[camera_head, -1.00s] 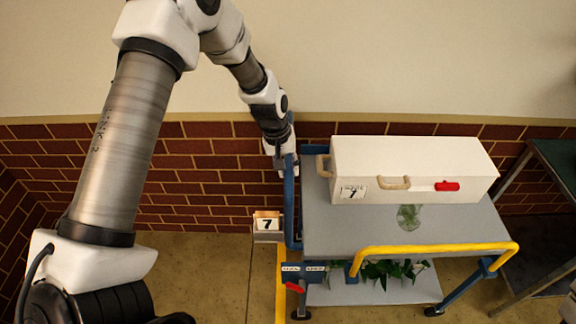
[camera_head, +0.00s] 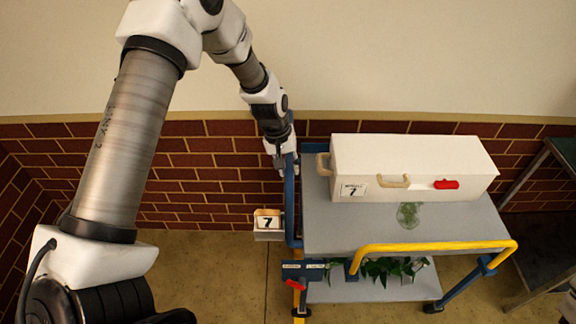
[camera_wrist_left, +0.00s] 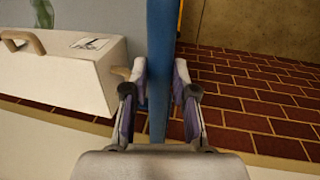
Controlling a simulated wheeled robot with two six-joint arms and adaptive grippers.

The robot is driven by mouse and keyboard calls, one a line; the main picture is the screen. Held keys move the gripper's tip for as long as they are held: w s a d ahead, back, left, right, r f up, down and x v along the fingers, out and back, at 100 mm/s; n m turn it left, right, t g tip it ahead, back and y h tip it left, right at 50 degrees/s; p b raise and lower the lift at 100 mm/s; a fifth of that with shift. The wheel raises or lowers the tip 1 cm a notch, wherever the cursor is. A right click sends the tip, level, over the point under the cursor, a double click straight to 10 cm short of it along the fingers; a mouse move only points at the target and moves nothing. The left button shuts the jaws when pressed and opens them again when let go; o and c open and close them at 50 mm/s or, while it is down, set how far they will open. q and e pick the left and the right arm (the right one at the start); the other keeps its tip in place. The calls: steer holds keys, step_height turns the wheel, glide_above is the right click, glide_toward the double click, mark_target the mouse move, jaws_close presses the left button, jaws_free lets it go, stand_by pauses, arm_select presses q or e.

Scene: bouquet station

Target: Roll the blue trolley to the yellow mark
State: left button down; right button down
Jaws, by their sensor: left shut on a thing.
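The blue trolley (camera_head: 335,234) has grey shelves, blue posts and a yellow front handle (camera_head: 437,247). It stands upright on the floor by the brick wall. My left gripper (camera_head: 284,158) is shut on the blue upright bar at the trolley's left end. The left wrist view shows the bar (camera_wrist_left: 159,60) between the two fingers (camera_wrist_left: 158,100). My right gripper is not in view.
A white case (camera_head: 410,162) labelled 7 and a green vase-like item (camera_head: 408,214) ride on the top shelf, leafy stems (camera_head: 385,267) below. A red lever (camera_head: 296,285) is low at left. A dark table (camera_head: 545,225) stands right. Floor (camera_head: 205,275) to the left is clear.

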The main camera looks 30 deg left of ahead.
arm_select(q)
steer(key=shift+s+f, duration=0.15)
steer(key=c, duration=0.9)
jaws_free()
steer(key=shift+a, duration=0.15)
steer(key=shift+c, duration=0.2)
steer(key=shift+a, duration=0.25)
steer(key=shift+r, duration=0.2)
step_height(320, 180, up, 11)
steer(key=s+a, duration=0.1)
steer(key=a, duration=0.1)
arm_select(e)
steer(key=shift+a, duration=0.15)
arm_select(q)
steer(key=shift+r, duration=0.1)
